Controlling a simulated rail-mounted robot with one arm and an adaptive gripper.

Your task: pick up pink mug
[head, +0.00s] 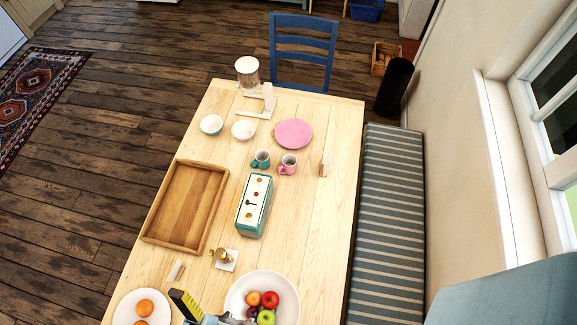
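The pink mug (288,164) stands upright on the wooden table (330,215), in the middle of the head view. Its handle points to the lower left. A teal mug (261,160) stands close to its left. What looks like my gripper (191,307), a black and yellow part with grey-blue behind it, shows at the bottom edge. It is well apart from the pink mug, at the near end of the table. Most of it is cut off by the frame, so its fingers cannot be made out.
A teal box (254,206) stands just in front of the mugs. A pink plate (293,134) lies behind them and a small card stand (324,168) is to the right. A wooden tray (207,228) is at left, a fruit plate (237,302) near. The table's right strip is clear.

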